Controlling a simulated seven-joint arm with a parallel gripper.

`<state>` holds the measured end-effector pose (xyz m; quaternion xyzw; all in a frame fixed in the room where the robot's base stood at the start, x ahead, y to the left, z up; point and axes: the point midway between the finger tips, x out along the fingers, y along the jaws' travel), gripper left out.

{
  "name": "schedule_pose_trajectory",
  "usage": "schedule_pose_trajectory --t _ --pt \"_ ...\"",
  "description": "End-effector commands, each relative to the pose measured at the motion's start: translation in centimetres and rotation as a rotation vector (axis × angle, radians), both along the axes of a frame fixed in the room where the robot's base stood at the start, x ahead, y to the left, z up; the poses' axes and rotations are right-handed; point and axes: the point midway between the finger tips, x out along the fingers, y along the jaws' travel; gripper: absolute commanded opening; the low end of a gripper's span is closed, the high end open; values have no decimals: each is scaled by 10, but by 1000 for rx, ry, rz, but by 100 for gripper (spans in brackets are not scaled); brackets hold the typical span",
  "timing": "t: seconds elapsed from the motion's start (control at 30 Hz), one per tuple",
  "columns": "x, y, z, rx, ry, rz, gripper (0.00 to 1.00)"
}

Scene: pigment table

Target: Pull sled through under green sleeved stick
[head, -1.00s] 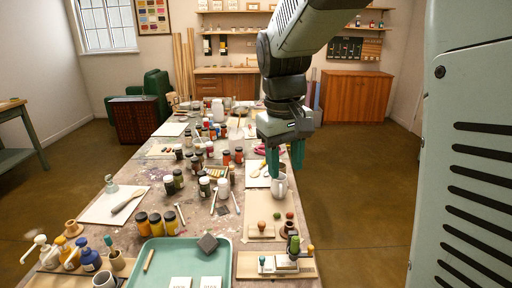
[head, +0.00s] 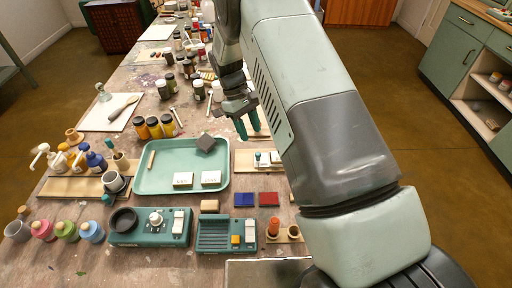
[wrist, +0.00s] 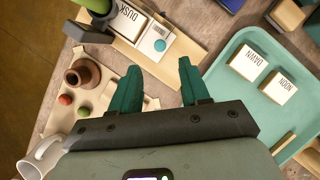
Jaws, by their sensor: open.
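The sled (wrist: 142,28) shows in the wrist view as a pale piece with a white block marked DUSK (wrist: 125,20) and a round teal knob (wrist: 160,45). It sits on a wooden board (wrist: 184,62). The green sleeved stick (wrist: 97,5) shows at the top left, beside the DUSK end; most of it is cut off. In the head view the sled (head: 268,159) is partly hidden behind my arm, and the stick is hidden. My gripper (wrist: 161,75) is open and empty. Its teal fingertips are short of the knob, which lies between them in the picture.
A mint tray (wrist: 220,68) with blocks marked DAWN (wrist: 249,62) and NOON (wrist: 280,88) lies beside the board. A second board holds a brown cup (wrist: 83,73) and small balls; a white mug (wrist: 42,155) stands near it. Blue (head: 244,199) and red (head: 269,198) pads lie nearer.

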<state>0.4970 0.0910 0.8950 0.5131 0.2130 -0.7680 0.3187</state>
Motion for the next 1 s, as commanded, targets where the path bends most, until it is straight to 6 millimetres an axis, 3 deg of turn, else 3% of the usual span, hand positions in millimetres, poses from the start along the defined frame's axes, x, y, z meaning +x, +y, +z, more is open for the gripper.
schedule_pose_trajectory --t 0.1,0.33,0.5,0.8,1.0 --pt "-8 -8 -24 -2 4 -2 46" --pt "-17 -17 -58 -2 3 -1 46" --pt "-20 -20 -69 0 0 -1 46" --pt "-21 -21 -70 0 0 -1 46" --pt "-21 -21 -70 0 0 -1 15"
